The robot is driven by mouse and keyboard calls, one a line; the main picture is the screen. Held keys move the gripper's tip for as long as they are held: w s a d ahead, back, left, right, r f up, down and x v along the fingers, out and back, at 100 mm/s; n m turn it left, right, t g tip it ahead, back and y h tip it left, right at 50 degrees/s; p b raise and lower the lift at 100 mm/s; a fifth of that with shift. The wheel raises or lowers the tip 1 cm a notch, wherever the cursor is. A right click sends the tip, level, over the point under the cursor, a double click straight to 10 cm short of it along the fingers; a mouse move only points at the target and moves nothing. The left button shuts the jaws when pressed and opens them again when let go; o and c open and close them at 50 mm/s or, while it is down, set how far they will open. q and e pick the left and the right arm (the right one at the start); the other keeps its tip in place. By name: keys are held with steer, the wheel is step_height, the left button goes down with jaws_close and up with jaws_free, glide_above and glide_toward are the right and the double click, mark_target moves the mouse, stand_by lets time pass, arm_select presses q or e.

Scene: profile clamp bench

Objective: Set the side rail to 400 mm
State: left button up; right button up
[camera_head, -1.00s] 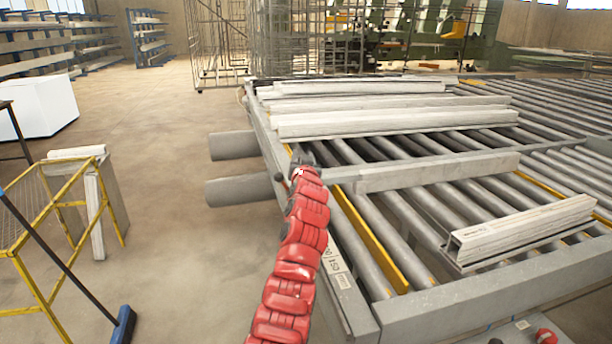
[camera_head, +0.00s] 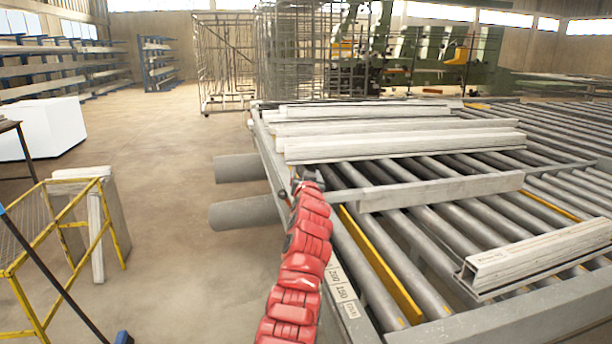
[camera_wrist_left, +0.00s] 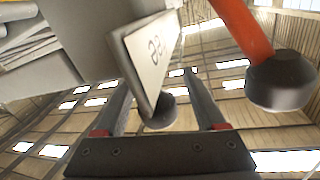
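The side rail seems to be the long grey beam (camera_head: 440,190) lying across the rollers; I cannot confirm this. A white scale strip (camera_head: 346,295) with numbers runs along the table's left edge, and my left arm hides part of it. My left gripper (camera_head: 303,183) is at that edge, near the beam's left end, and small in the head view. In the left wrist view its two fingers (camera_wrist_left: 158,102) stand apart. A dark round knob (camera_wrist_left: 161,116) shows between them, partly behind a numbered plate (camera_wrist_left: 150,58). I see no clear contact. My right gripper is out of view.
White profiles (camera_head: 400,146) lie on the rollers at the back, and another (camera_head: 535,258) at the right. An orange-red bar with a dark end (camera_wrist_left: 280,80) is close to my left gripper. A yellow frame (camera_head: 50,240) stands left. Floor between is clear.

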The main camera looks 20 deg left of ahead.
arm_select(q)
steer(key=shift+s+d, duration=0.15)
steer(key=shift+s, duration=0.05)
steer(key=b+v, duration=0.2)
steer(key=v, duration=1.5)
stand_by(0.4)
